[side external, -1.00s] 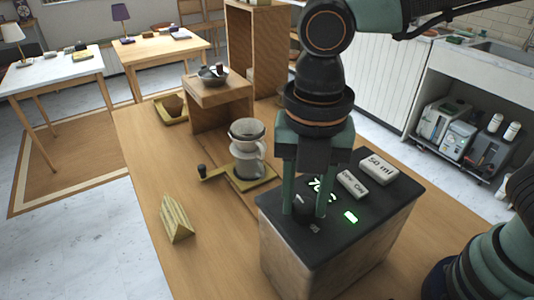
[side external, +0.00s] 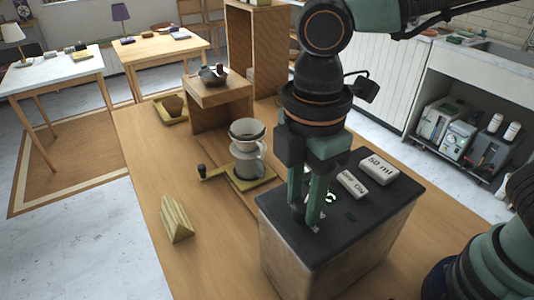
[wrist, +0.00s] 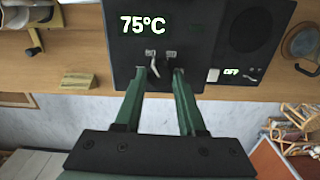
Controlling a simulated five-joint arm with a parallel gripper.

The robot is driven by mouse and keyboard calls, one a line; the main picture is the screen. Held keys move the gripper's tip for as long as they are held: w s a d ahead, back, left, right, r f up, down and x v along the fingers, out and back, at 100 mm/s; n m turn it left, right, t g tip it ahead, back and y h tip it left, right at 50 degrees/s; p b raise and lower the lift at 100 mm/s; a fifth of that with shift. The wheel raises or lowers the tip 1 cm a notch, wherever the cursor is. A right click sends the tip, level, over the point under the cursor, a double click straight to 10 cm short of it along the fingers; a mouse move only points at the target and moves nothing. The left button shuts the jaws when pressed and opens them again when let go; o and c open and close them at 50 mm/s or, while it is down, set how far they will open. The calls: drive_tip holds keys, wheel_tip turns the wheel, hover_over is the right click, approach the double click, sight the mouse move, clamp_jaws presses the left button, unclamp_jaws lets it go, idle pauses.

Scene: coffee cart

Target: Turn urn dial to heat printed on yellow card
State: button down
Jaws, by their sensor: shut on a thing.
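The urn (side external: 385,212) is a box with a black top and pale sides at the right of the wooden counter. My gripper (side external: 306,218) reaches down onto its top, its green fingers (wrist: 159,72) shut on the small dial (wrist: 154,68). The dial is mostly hidden in the side view; a pale pointer shows between the fingertips in the wrist view. The readout (wrist: 143,25) in the wrist view says 75°C. A yellow folded card (side external: 175,220) stands on the counter left of the urn; no print on it is legible. It also shows in the wrist view (wrist: 78,80).
White blocks, one marked "50 ml" (side external: 379,171), sit on the black top. A small display (wrist: 231,71) reads OFF. A coffee dripper (side external: 247,150) stands on a yellow base behind the urn. The counter around the card is clear.

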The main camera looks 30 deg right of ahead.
drive_tip(key=m, duration=0.6)
drive_tip(key=shift+r, duration=0.1)
drive_tip(key=m, duration=0.5)
drive_tip(key=shift+m, duration=0.4)
drive_tip(key=m, duration=0.6)
drive_tip(key=shift+w, duration=0.1)
drive_tip(key=m, duration=0.6)
drive_tip(key=shift+d, duration=0.1)
drive_tip(key=c, duration=0.5)
unclamp_jaws()
